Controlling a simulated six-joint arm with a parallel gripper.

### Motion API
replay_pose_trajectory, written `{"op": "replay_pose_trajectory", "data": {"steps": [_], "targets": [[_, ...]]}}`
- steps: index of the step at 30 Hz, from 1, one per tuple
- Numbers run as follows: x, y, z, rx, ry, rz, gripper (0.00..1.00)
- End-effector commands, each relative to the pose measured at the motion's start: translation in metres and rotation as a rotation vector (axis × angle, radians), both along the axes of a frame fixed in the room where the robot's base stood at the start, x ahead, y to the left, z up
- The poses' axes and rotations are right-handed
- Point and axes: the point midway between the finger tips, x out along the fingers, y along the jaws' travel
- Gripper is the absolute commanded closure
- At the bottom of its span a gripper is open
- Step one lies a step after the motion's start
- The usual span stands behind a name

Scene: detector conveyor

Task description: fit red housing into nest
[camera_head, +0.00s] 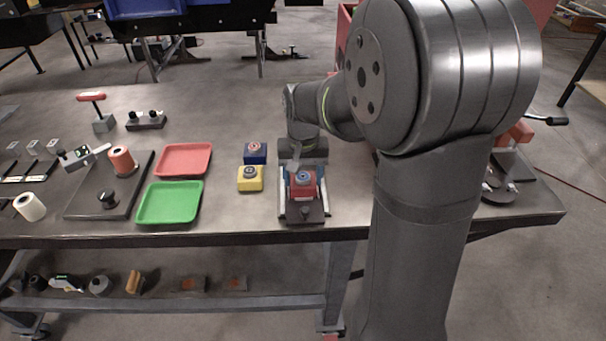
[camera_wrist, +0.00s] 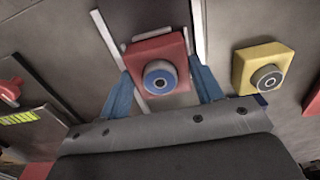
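The red housing (camera_head: 302,187) is a block with a round button-like top; in the wrist view (camera_wrist: 138,50) its round face is blue with a pale centre. My gripper (camera_head: 303,180) points down over it. In the wrist view the two blue fingers of my gripper (camera_wrist: 160,78) lie against its opposite sides, shut on it. The nest (camera_head: 305,213) is a dark fixture with pale side rails at the table's front edge. The housing is over it, between the rails; I cannot tell whether it is seated. The rails (camera_wrist: 199,25) also show in the wrist view.
A yellow housing (camera_head: 250,183) and a blue housing (camera_head: 255,158) stand left of the nest. A red tray (camera_head: 183,172) and a green tray (camera_head: 170,216) lie further left, beside a dark plate (camera_head: 85,205) with fittings.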

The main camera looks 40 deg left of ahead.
Motion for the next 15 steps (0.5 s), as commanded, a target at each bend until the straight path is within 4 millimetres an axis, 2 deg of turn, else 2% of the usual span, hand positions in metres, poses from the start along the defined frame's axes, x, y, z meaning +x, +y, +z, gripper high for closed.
{"op": "replay_pose_trajectory", "data": {"steps": [1,3,11,15], "targets": [[0.0,0.0,0.0,-0.001,0.001,0.0,0.3],[0.0,0.0,0.0,-0.001,0.001,0.0,0.2],[0.0,0.0,0.001,0.0,0.0,0.0,0.2],[0.0,0.0,0.011,0.002,-0.001,0.0,0.2]]}}
